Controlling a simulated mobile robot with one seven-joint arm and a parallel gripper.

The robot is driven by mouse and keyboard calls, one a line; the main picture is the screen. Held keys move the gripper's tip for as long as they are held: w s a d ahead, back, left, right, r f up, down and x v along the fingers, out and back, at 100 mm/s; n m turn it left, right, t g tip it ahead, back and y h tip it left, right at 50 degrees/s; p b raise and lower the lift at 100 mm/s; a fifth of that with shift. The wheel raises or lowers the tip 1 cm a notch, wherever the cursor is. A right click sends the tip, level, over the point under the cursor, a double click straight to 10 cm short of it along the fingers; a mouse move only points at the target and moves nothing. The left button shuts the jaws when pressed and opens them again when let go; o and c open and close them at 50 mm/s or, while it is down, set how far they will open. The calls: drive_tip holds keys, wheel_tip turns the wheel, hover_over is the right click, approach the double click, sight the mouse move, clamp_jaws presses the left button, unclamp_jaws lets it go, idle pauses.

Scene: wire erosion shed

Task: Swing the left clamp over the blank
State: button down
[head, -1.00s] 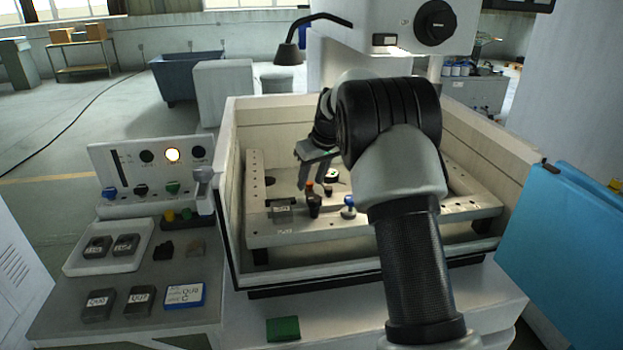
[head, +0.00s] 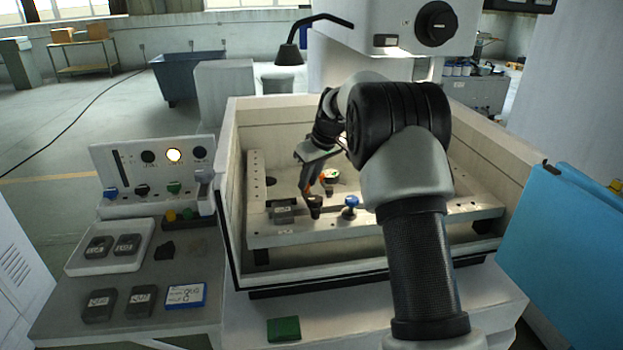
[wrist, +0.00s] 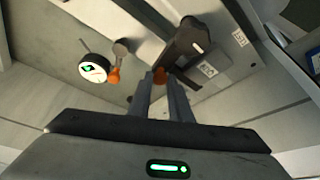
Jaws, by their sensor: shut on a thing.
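My gripper (wrist: 164,88) is shut on the orange knob (wrist: 160,75) of the left clamp, which has a dark arm (wrist: 182,47). In the head view my gripper (head: 307,186) is down at the clamp's dark post (head: 315,204), inside the machine tub. The blank appears to be the small grey labelled block (head: 283,213) just left of the post. In the wrist view a grey labelled block (wrist: 213,66) lies close beside the clamp arm. I cannot tell whether the arm overlaps it. My fingers hide part of the knob.
A round dial (wrist: 92,68) and a second orange knob (wrist: 113,76) are near my fingers. A blue knob (head: 350,203) stands right of the clamp on the pale frame (head: 285,238). Tub walls (head: 233,215) surround the work area; the machine head (head: 400,25) hangs above.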

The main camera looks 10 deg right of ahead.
drive_tip(key=n, duration=0.1)
drive_tip(key=a+n+y, duration=0.1)
drive_tip(key=a+n+p, duration=0.1)
drive_tip(key=shift+s+r+n+g, duration=0.15)
drive_tip(key=shift+s+n+g, duration=0.15)
drive_tip(key=shift+g, duration=0.1)
drive_tip(key=s+a+n+g+p, duration=0.1)
drive_tip(key=n, duration=0.2)
drive_tip(key=s+a+n+g+y+p, duration=0.1)
drive_tip(key=n, duration=0.2)
drive_tip(key=s+a+n+g+p, duration=0.1)
drive_tip(key=n+p, duration=0.1)
drive_tip(key=n, duration=0.1)
drive_tip(key=shift+s+a, duration=0.3)
drive_tip(key=shift+a, duration=0.05)
drive_tip(key=shift+s+a+n+g+p, duration=0.15)
drive_tip(key=shift+s+n+g+p, duration=0.3)
drive_tip(key=shift+n, duration=0.5)
drive_tip(key=shift+s+a+n+g+p, duration=0.1)
drive_tip(key=shift+s+n+g+p, duration=0.15)
drive_tip(key=shift+s+n+g, duration=0.5)
drive_tip(key=shift+t, duration=0.3)
drive_tip(key=c, duration=1.6)
unclamp_jaws()
drive_tip(key=p+v, duration=0.2)
drive_tip(key=v, duration=0.9)
drive_tip(key=shift+w+d+r, duration=0.1)
drive_tip(key=shift+d+r, duration=0.05)
drive_tip(key=shift+r, duration=0.25)
